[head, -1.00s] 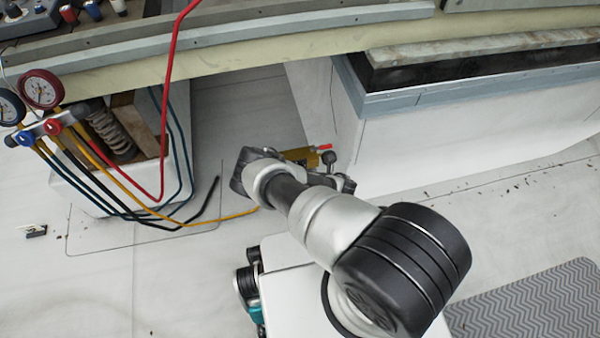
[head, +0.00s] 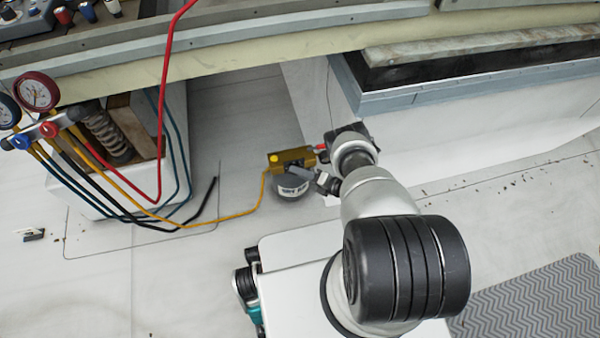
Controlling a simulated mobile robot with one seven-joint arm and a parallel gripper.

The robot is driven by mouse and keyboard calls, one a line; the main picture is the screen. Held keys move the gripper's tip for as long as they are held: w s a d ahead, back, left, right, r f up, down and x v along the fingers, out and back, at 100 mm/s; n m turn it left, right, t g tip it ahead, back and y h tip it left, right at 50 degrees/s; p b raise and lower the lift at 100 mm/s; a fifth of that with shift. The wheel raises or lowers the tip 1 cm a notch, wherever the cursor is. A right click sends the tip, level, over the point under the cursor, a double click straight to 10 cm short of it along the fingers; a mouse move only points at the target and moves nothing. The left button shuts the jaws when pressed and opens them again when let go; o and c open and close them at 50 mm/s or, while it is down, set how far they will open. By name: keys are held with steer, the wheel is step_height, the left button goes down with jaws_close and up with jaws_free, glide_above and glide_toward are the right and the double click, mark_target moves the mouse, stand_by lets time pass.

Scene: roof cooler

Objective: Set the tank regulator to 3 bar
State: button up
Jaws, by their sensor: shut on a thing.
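The tank (head: 293,191) is a small grey cylinder with a lettered label, standing on the floor left of my wrist. On top is the regulator, a yellow block (head: 290,158) with a red-tipped part (head: 320,148) at its right. A yellow hose joins its left side. My gripper (head: 307,175) reaches in from the right, low beside the block, and is shut at the regulator's front. The gripped part, which I take for the regulator's knob, is mostly hidden by the fingers. No pressure reading on the regulator can be made out.
A gauge manifold (head: 50,130) with red, yellow and dark hoses hangs at the left beside a white cabinet (head: 75,185). A white unit (head: 430,140) stands close behind my wrist. The floor in front of the tank is clear. A grey mat (head: 530,305) lies lower right.

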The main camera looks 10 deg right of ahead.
stand_by(0.4)
steer(key=o, duration=1)
steer(key=shift+a, duration=0.1)
steer(key=shift+s, duration=0.1)
